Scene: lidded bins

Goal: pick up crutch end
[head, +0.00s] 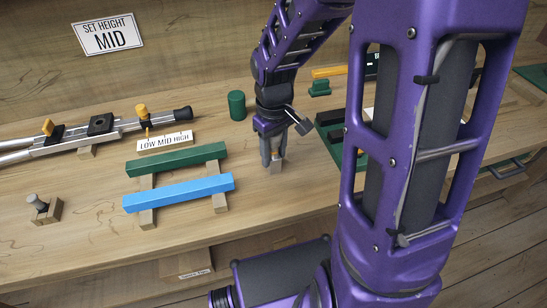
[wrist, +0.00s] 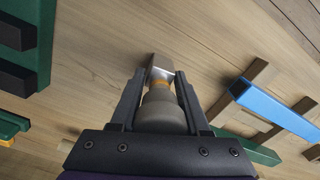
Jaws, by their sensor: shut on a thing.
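My gripper (head: 273,158) points down over the bench, right of the blue and green bars. In the wrist view its two dark fingers (wrist: 160,88) are shut on a grey, stepped round piece with an orange band, which looks like the crutch end (wrist: 161,112). A small pale block (wrist: 160,66) shows at the fingertips, and a small block also shows under the gripper in the head view (head: 277,166). I cannot tell whether the piece touches it. The crutch (head: 105,128) lies at the left, with a black tip at its right end.
A blue bar (head: 178,193) and a green bar (head: 175,159) rest on wooden supports left of my gripper. A green cylinder (head: 237,105) stands behind. A "LOW MID HIGH" block (head: 165,143), a "MID" sign (head: 107,35) and a grey peg in a wooden block (head: 38,204) are further left.

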